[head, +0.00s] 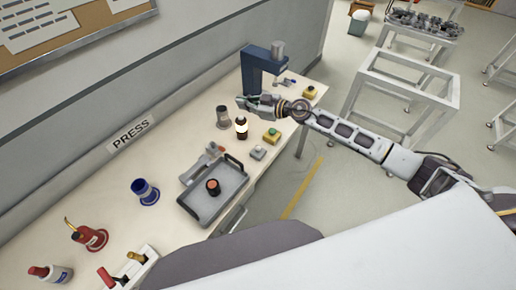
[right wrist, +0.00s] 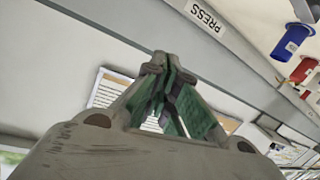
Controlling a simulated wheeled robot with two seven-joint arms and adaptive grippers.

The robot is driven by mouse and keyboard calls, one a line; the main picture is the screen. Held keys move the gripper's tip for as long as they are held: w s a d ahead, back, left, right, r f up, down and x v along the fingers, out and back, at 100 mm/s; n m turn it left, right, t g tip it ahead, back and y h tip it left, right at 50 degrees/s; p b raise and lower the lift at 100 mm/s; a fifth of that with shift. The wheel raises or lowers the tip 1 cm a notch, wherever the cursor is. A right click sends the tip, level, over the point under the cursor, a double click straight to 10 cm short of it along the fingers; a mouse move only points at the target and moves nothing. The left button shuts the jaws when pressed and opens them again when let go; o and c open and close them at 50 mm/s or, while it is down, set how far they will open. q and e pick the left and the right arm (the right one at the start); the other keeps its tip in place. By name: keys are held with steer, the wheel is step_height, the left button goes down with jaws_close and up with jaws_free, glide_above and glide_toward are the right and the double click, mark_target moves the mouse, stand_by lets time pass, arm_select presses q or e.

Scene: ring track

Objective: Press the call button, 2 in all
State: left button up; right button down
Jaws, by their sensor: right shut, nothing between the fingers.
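A yellow box with a green button (head: 271,136) sits on the bench near its front edge. A second yellow box with a dark top (head: 309,91) sits farther back, right of the blue press. I cannot tell from the pictures which is the call button. My right gripper (head: 242,102) reaches in from the right, above the bench in front of the blue press. It is shut and empty, pointing left, apart from both boxes. Its closed fingertips (right wrist: 162,62) also show in the right wrist view, where neither box is seen. My left gripper is out of view.
A blue press (head: 258,62) stands behind my right gripper. A brown bottle (head: 242,131) and a grey cylinder (head: 222,117) stand close below it. A small grey box (head: 257,153) and a grey tray (head: 235,181) lie nearer. A blue spool (head: 145,191) stands left.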

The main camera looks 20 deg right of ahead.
steer(key=f+n+g, duration=0.1)
steer(key=n, duration=0.1)
steer(key=n+g+h, duration=0.4)
steer(key=n+h, duration=0.1)
glide_above(257, 150)
step_height(257, 150, down, 10)
steer(key=shift+f, duration=0.15)
steer(key=shift+f+b, duration=2.95)
steer(key=shift+b, duration=0.5)
steer(key=shift+f+b, duration=0.35)
steer(key=shift+f, duration=0.9)
steer(key=shift+f, duration=0.3)
